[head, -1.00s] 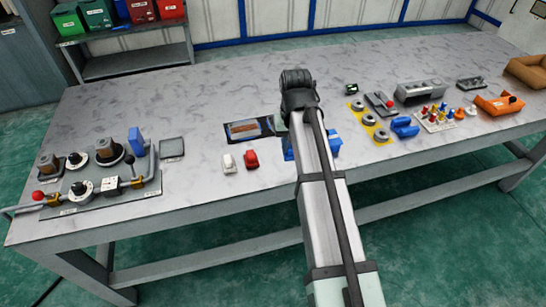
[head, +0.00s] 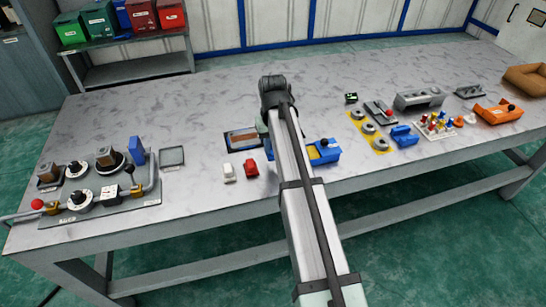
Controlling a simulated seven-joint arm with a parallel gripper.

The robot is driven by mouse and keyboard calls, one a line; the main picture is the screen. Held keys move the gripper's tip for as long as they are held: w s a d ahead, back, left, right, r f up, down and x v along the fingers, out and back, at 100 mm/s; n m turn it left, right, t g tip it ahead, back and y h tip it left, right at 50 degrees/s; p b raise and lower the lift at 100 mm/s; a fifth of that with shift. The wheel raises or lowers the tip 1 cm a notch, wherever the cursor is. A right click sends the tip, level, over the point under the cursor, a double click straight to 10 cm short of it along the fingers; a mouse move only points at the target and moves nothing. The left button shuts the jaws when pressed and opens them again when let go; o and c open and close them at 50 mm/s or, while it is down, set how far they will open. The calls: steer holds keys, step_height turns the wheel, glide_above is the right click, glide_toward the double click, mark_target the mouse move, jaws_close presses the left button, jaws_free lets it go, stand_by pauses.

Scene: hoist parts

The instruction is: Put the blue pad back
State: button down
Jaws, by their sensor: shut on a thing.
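My arm reaches away from me over the table, and its dark wrist joint (head: 276,90) is at the top. My gripper's fingers are hidden behind the arm, so what they hold does not show. A small blue patch (head: 268,149) shows at the arm's left edge; whether it is a separate pad or part of another thing I cannot tell.
The fixture board (head: 130,205) carries dials, pipes and a red knob. A blue part (head: 403,135) and several small parts are at right. The table's back is clear.

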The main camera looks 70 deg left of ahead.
steer(key=shift+f, duration=2.55)
steer(key=shift+f, duration=0.2)
steer(key=c, duration=0.9)
jaws_free()
step_height(320, 180, up, 12)
steer(key=shift+r, duration=0.2)
